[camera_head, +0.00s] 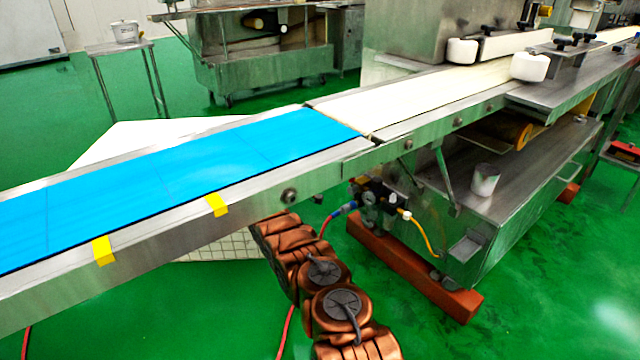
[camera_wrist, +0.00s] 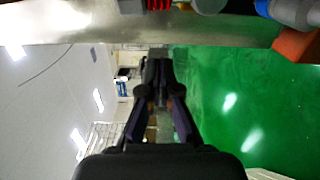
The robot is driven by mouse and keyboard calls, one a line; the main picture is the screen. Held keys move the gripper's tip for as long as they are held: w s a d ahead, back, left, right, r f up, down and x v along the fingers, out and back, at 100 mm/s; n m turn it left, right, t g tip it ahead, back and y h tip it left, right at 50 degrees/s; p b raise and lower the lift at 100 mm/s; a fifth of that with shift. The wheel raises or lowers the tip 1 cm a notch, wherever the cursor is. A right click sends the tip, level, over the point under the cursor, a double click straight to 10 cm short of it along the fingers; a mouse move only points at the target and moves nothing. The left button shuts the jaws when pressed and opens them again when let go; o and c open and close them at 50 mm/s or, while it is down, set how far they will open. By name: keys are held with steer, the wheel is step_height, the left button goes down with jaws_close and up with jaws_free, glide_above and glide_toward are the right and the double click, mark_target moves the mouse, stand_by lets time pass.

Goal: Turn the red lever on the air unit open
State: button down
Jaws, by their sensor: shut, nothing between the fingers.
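The air unit (camera_head: 375,197) is a small dark assembly with a round gauge, mounted under the conveyor beside the machine's frame. A blue fitting joins it on the left and a yellow hose leaves on the right. I cannot make out its red lever in the head view. In the wrist view a red ribbed part (camera_wrist: 159,4) is cut off at the top edge, and I cannot tell whether it is the lever. My gripper (camera_wrist: 156,68) is shut and empty, apart from that part. In the head view my gripper is hidden beyond my copper-coloured arm, behind the conveyor.
The conveyor with a blue belt (camera_head: 190,165) runs above my arm. Orange-red beams (camera_head: 410,268) lie under the machine. A metal bar (camera_wrist: 90,24) crosses the top of the wrist view, with a blue fitting (camera_wrist: 295,12) at upper right. Green floor is free at front right.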

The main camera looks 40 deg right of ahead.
mark_target(353, 181)
steer(key=shift+s+d, duration=0.2)
steer(key=shift+d, duration=0.3)
steer(key=shift+s, duration=0.1)
steer(key=shift+s+d+r+b, duration=0.1)
steer(key=shift+s+d+b, duration=0.05)
steer(key=shift+s+b, duration=0.6)
steer(key=shift+s+d+b, duration=0.15)
steer(key=shift+s+b, duration=0.3)
steer(key=shift+s, duration=0.45)
steer(key=shift+w+a+p, duration=0.15)
steer(key=shift+p, duration=0.25)
